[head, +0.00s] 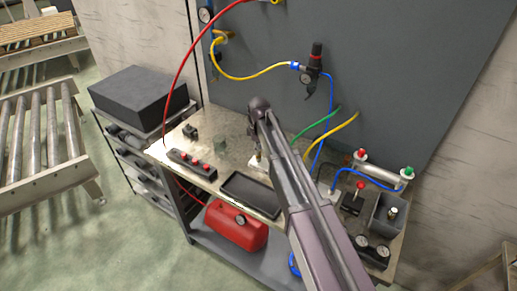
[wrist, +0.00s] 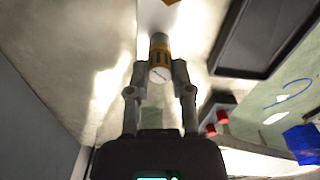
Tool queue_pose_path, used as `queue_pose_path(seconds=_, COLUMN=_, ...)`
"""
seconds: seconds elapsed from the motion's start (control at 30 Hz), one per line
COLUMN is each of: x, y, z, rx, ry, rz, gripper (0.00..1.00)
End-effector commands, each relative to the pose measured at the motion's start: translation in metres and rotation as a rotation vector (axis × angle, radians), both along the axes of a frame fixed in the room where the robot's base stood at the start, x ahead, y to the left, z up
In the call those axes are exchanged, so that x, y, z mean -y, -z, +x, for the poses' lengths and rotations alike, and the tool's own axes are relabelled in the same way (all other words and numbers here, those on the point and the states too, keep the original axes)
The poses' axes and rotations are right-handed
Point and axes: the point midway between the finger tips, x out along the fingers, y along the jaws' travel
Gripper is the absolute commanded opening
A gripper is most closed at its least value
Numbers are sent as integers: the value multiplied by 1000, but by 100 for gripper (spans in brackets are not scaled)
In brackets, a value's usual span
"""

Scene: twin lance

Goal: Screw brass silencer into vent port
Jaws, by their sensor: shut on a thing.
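In the wrist view my gripper (wrist: 159,72) is shut on a short cylinder with a brass band and a grey end, which looks like the brass silencer (wrist: 159,48). It sits between the two fingertips, above the metal bench top. In the head view my arm hides most of the gripper; a small brass-coloured bit (head: 257,161) shows beside the arm, low over the bench. A brass-coloured piece (wrist: 172,1) is cut off at the top edge of the wrist view. I cannot tell which fitting is the vent port.
A black tray (head: 232,189) lies on the bench in front of the arm. A manifold with red knobs (head: 190,163) is to its left. A grey bin (head: 375,216) and a cylinder with fittings (head: 383,172) are right. Hoses hang from the back panel (head: 400,60).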

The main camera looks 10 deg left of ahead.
Motion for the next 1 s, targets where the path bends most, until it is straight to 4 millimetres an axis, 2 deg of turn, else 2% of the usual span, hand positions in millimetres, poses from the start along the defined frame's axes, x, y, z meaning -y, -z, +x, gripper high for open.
queue_pose_path(seconds=1.0, x=1, y=1, z=-3, rx=-2, ry=780, rz=-2, gripper=0)
